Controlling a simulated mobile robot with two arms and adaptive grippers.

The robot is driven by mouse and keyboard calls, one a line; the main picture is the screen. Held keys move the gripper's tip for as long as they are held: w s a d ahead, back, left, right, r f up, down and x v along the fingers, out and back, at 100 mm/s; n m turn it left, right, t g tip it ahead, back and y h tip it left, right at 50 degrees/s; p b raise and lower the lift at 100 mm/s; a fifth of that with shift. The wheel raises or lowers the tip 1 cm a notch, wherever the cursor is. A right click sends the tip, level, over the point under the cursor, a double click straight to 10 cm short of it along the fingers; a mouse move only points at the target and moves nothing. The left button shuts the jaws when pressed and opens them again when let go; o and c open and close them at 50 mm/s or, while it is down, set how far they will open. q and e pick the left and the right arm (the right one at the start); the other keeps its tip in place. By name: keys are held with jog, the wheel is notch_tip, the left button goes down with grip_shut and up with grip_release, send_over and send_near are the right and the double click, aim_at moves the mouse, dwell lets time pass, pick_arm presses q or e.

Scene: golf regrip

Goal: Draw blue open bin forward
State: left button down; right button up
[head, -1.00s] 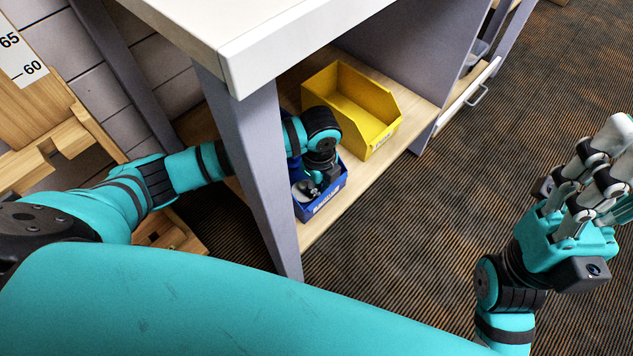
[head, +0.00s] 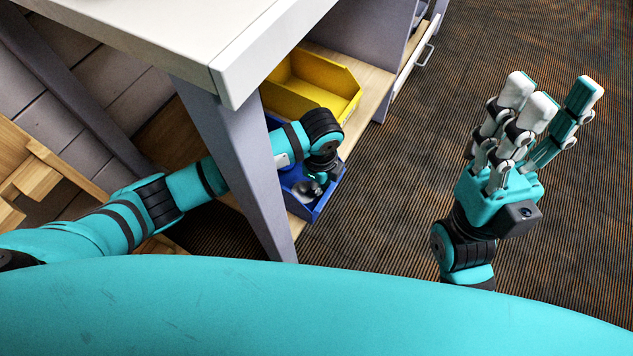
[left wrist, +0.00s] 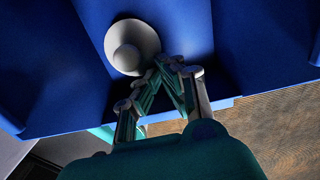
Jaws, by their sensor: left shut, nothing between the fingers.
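The blue open bin (head: 326,206) sits on the lower wooden shelf, and its front appears to stick out slightly past the shelf edge. My left gripper (head: 314,184) reaches around the table leg and down into the bin, its fingers partly hidden. In the left wrist view the left fingertips (left wrist: 172,66) are together and empty, inside the bin (left wrist: 60,100) near its wall. A pale round piece (left wrist: 132,46) lies in the bin beside them. My right gripper (head: 545,105) is open and empty, raised over the carpet.
A yellow open bin (head: 345,82) stands behind the blue one on the shelf (head: 373,92). A grey table leg (head: 240,165) and white tabletop (head: 190,35) crowd my left arm. Carpet (head: 400,190) in front is clear.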

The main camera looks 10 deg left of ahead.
pick_arm(q)
notch_tip(320, 180, up, 12)
dwell(0.5)
